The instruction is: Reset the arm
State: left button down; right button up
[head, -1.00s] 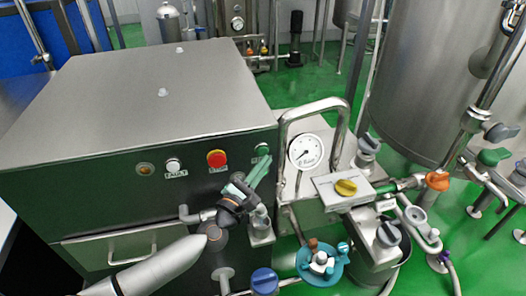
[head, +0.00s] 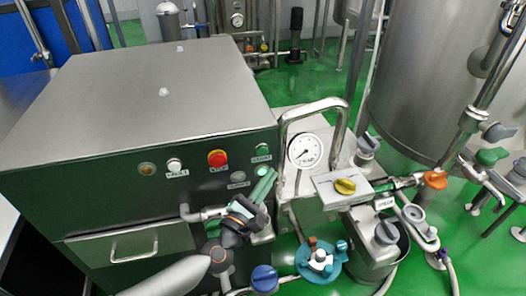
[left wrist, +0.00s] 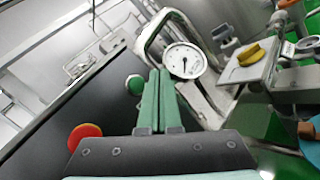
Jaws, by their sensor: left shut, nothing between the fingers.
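My left gripper (head: 264,184) is in front of the right end of the dark control panel (head: 110,195). Its two green fingers are shut together with nothing between them. The fingers point up toward the green button (head: 262,150) and overlap the panel's right edge in the head view. In the left wrist view the closed fingers (left wrist: 158,100) stand upright in the middle. There the green button (left wrist: 134,84) is just left of them and the red button (left wrist: 85,133) lower left. I cannot tell whether the fingers touch anything. My right gripper is not in view.
A pressure gauge (head: 305,150) and a yellow knob (head: 345,186) are right of my gripper. Below are a blue cap (head: 264,278) and a teal valve (head: 320,262). A metal tank (head: 425,80) stands at the right. Space above the steel cabinet top (head: 140,90) is clear.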

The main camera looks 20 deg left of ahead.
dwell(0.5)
pick_arm(q)
jog(key=s+d+f+m+g+h, duration=0.2)
jog(key=s+d+f+m+g, duration=0.25)
jog(key=s+f+m, duration=1.05)
jog(key=s+a+f+m+g+y, duration=0.3)
jog(key=s+a+f+m+g, duration=0.2)
jog(key=m, duration=0.8)
jog(key=s+a+f, duration=0.1)
jog(key=s+f, duration=0.2)
jog(key=shift+s+f+m+y, duration=0.2)
jog(key=shift+m+y, duration=0.1)
